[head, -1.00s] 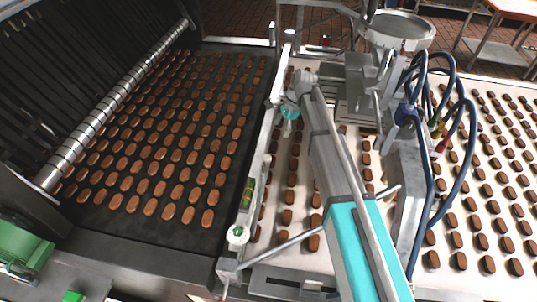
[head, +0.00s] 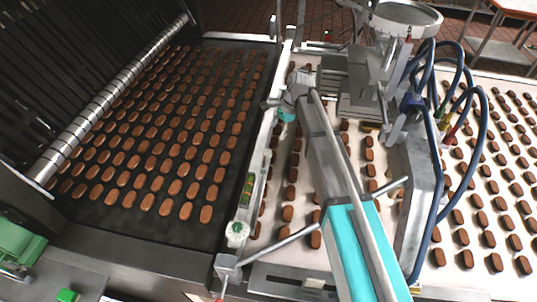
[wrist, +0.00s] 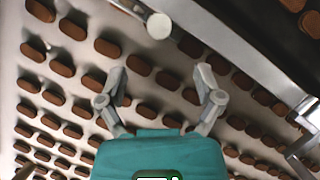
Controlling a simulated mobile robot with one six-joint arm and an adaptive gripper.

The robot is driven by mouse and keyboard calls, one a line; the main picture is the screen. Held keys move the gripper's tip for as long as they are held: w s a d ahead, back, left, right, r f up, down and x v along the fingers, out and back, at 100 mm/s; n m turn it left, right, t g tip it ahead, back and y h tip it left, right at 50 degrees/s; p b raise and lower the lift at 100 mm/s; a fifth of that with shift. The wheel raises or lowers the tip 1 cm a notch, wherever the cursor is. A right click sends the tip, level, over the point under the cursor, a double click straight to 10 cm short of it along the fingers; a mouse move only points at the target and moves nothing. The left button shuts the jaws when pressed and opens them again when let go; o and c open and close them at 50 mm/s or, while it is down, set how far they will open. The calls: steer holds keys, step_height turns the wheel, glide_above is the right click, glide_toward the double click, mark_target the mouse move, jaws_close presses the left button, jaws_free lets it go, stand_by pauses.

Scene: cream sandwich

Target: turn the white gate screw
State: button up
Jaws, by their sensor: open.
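In the wrist view a white round screw head (wrist: 159,26) shows at the top, on a grey metal rail above the cream belt. It lies beyond my gripper (wrist: 162,80), roughly centred between the two spread grey fingers and apart from them. My gripper is open, with nothing between its fingers but the belt and brown biscuits below. In the head view my gripper (head: 285,90) is beside the long metal side rail, seen from behind my arm. A white round cap (head: 237,232) stands on the near end of that rail. I cannot tell whether it is the same screw.
Brown biscuits lie in rows on the dark belt (head: 75,218) at left and the pale belt (head: 448,272) at right. A metal depositor with a round hopper (head: 405,18) and blue hoses (head: 487,140) stands right of my arm. A diagonal bar (head: 290,243) crosses near the front.

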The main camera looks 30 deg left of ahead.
mark_target(268, 152)
steer(key=shift+b+x, duration=4.25)
steer(key=shift+x, duration=0.65)
steer(key=shift+s, duration=0.1)
steer(key=c, duration=1.1)
steer(key=shift+d, duration=0.1)
steer(key=shift+c, duration=0.3)
